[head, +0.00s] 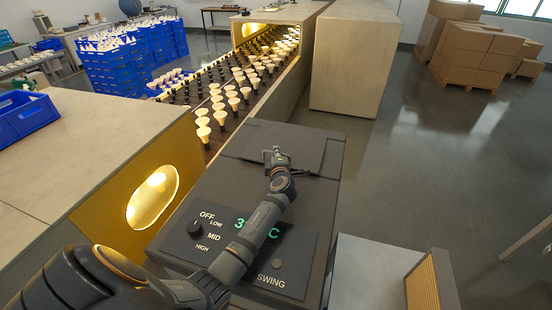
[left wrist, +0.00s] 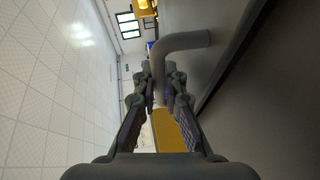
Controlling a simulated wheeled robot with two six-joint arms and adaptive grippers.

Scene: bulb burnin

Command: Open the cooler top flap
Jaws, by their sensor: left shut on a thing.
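The cooler (head: 190,200) is a dark grey box in the middle of the head view. Its front panel has a dial marked off, low, mid and high, and green lit characters partly hidden by my arm. The top flap (head: 310,145) looks flat and closed behind the panel. My left gripper (head: 277,157) is over the flap. In the left wrist view, a bent grey bar handle (left wrist: 182,42) runs between the fingers of the left gripper (left wrist: 163,90), which is shut on it. My right gripper is not in view.
Left of the cooler, a grey-topped cabinet has a lit oval opening (head: 153,197). Behind, a conveyor tunnel holds rows of bulbs (head: 232,103). Blue crates (head: 125,65) stand at the back left, cardboard boxes (head: 470,60) at the back right.

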